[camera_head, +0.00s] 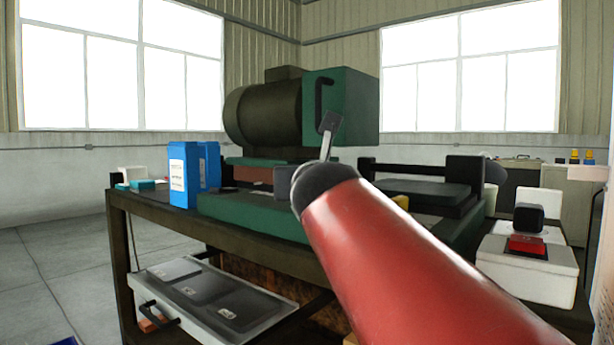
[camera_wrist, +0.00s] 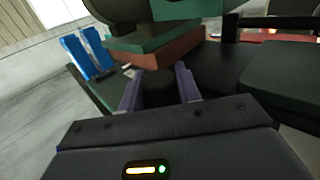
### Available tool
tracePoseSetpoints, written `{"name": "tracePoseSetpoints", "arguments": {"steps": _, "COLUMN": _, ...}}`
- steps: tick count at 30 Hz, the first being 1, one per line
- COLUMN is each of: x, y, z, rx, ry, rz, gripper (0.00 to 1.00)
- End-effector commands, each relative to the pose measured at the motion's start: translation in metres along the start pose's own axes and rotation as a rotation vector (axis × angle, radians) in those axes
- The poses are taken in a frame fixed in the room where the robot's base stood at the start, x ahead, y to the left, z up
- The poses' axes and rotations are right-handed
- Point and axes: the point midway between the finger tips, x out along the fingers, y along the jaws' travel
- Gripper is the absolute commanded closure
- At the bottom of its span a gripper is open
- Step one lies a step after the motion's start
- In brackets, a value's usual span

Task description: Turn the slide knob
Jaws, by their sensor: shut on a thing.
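My gripper (camera_wrist: 157,80) shows in the wrist view as two grey-purple fingers standing apart. A dark thing (camera_wrist: 157,90) fills the space between them, in the place of the slide knob, and the fingers are shut on it. Its outline blends into the dark surface behind, so its turn angle cannot be told. The green machine (camera_head: 250,212) carries a large dark motor drum (camera_head: 268,115) and a green box (camera_head: 360,108) with a black handle. In the head view my red arm reaches to the machine's front and its dark end hides the fingers and the knob.
Blue boxes (camera_head: 184,176) stand on the bench's left end; they also show in the wrist view (camera_wrist: 85,55). A grey panel (camera_head: 205,296) with a handle is below the bench top. A white box (camera_head: 528,268) with a red part is at right. Open floor lies left.

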Motion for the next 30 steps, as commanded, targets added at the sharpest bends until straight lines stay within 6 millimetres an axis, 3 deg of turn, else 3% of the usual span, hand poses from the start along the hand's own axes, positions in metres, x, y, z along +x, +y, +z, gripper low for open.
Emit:
{"name": "tracePoseSetpoints", "arguments": {"steps": 14, "x": 0.0001, "y": -0.0015, "z": -0.0004, "rx": -0.004, "ry": 0.0, "rz": -0.07, "gripper": 0.89}}
{"name": "tracePoseSetpoints", "arguments": {"steps": 30, "x": 0.0003, "y": -0.0019, "z": 0.0058, "rx": -0.004, "ry": 0.001, "rz": -0.42, "gripper": 0.89}}
